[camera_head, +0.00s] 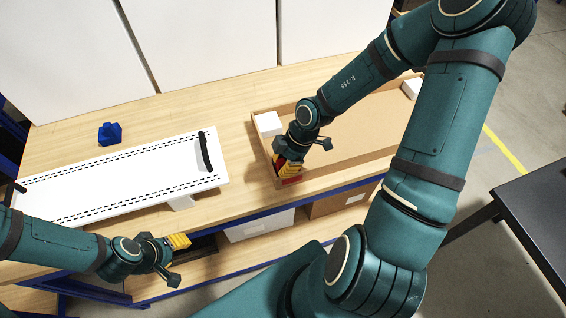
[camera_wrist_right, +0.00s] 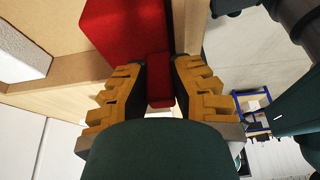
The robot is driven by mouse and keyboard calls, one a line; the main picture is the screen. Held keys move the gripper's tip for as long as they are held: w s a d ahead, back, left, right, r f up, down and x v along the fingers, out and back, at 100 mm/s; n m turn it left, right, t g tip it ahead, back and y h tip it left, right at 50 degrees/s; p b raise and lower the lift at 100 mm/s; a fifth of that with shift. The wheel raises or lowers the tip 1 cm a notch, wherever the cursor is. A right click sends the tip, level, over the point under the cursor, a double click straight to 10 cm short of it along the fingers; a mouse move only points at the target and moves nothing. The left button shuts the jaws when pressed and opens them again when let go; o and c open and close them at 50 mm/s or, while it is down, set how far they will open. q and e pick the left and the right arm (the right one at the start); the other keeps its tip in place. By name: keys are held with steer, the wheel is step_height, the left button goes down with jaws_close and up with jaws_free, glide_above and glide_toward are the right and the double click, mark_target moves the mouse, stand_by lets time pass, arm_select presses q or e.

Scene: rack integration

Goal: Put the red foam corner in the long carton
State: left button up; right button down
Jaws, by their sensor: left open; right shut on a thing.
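The long carton (camera_head: 345,166) lies open on the wooden bench, right of the middle in the head view. My right gripper (camera_head: 288,168) is at its near left corner, shut on the red foam corner (camera_head: 292,181). The red foam corner also shows in the right wrist view (camera_wrist_right: 124,28), with a part of it between the fingertips and a cardboard wall beside it. I cannot tell whether it rests on the carton's floor. My left gripper (camera_head: 177,260) is open and empty, in front of the bench edge at the lower left.
White foam corners sit at the carton's far left (camera_head: 268,123) and far right (camera_head: 412,87). A white rack panel (camera_head: 130,175) with a black handle lies on the bench at left. A blue part (camera_head: 110,134) stands behind it. A dark table (camera_head: 535,215) is at right.

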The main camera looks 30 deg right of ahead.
steer(key=shift+f, duration=0.3)
steer(key=shift+s+f, duration=0.2)
steer(key=shift+f, duration=0.1)
stand_by(0.3)
steer(key=shift+s+f, duration=0.2)
steer(key=c, duration=1.1)
jaws_free()
steer(key=shift+o, duration=1.1)
steer(key=shift+w+a+f, duration=0.1)
steer(key=shift+f, duration=0.05)
